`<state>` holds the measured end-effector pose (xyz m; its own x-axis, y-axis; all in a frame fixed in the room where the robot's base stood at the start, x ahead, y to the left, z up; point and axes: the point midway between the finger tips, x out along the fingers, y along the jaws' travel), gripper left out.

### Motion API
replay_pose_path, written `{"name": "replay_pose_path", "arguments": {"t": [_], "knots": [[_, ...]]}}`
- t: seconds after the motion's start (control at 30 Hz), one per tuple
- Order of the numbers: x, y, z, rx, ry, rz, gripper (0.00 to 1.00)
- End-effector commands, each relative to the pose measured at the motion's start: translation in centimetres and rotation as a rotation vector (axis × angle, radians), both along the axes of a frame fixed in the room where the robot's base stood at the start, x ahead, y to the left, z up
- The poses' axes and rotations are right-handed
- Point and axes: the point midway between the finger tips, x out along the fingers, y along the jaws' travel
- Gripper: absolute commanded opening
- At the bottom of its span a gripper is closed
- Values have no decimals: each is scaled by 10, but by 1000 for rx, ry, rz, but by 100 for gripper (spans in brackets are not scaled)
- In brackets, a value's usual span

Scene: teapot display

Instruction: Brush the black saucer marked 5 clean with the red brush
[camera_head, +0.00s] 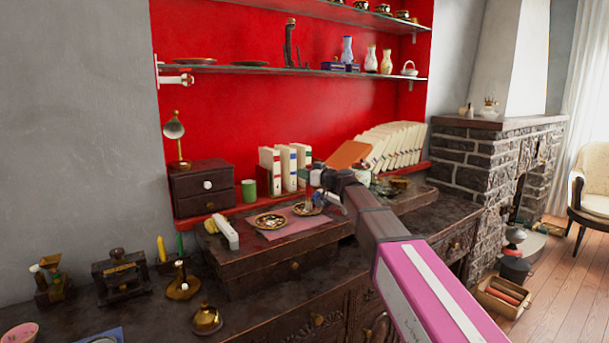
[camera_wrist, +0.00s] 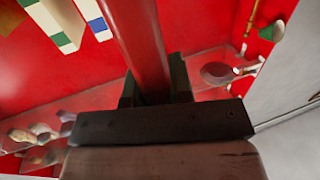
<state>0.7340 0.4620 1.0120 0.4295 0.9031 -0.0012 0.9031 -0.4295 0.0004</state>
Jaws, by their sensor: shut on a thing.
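My gripper (camera_head: 322,197) is over the right part of a pink mat on the dark cabinet. In the wrist view, my gripper (camera_wrist: 155,92) is shut on a red handle, the red brush (camera_wrist: 143,40). Its bristles cannot be made out. Two dark, gold-patterned saucers lie on the mat: a left saucer (camera_head: 270,221) in clear view and a right saucer (camera_head: 303,209) close to my gripper and partly hidden by it. I cannot read a 5 on either. Whether the brush touches the right saucer cannot be told.
The pink mat (camera_head: 299,228) lies on a raised dark wooden top. A white block (camera_head: 226,232) lies left of it. White binders (camera_head: 290,168) and a green cup (camera_head: 249,188) stand behind. A small drawer box (camera_head: 202,187) stands at the left.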

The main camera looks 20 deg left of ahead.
Motion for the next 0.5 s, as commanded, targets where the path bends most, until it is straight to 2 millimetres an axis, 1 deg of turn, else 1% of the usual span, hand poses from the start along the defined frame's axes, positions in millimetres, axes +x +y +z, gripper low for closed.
{"name": "replay_pose_path", "arguments": {"t": [0.17, 0.5], "knots": [[6, 7, -1, 0, 0, 0, 0], [-5, 15, -2, 0, 1, 0, 0]]}}
